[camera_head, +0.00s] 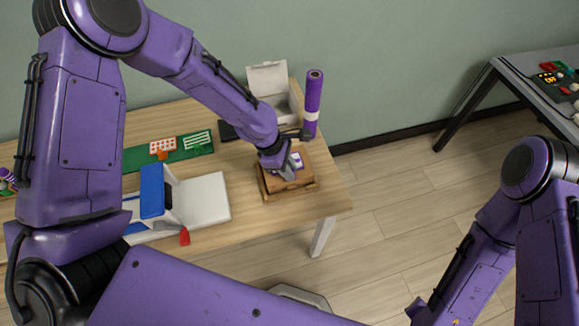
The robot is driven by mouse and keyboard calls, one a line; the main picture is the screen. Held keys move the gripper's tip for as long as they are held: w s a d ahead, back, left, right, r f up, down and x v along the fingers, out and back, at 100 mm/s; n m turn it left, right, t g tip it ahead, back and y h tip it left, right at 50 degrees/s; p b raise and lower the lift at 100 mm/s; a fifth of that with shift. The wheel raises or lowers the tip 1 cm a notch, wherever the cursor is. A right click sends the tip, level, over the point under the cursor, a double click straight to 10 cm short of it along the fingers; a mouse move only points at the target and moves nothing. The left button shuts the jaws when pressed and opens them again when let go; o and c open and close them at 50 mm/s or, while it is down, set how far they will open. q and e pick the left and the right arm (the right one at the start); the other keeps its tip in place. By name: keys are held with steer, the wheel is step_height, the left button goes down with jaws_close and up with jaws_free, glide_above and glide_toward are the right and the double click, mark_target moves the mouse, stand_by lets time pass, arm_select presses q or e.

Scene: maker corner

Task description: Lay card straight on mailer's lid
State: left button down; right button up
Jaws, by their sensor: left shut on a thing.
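The brown cardboard mailer (274,185) lies near the right end of the wooden table, in the head view. My left gripper (288,174) is over the mailer's lid, pointing down. It is shut on a small white and purple card (297,161), which is partly hidden behind the fingers. The card is at or just above the lid; I cannot tell whether it touches. My right arm stands at the lower right, and its gripper is out of the picture.
An open white box (268,78) and an upright purple roll (313,98) stand behind the mailer. A white and blue device (202,200) with a red part is to the left, before a green mat (135,159). The table's right edge is close to the mailer.

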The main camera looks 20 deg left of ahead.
arm_select(q)
steer(key=shift+f, duration=0.1)
steer(key=c, duration=0.9)
jaws_free()
steer(key=v, duration=1)
steer(key=shift+r+b, duration=0.3)
steer(key=shift+w, duration=0.1)
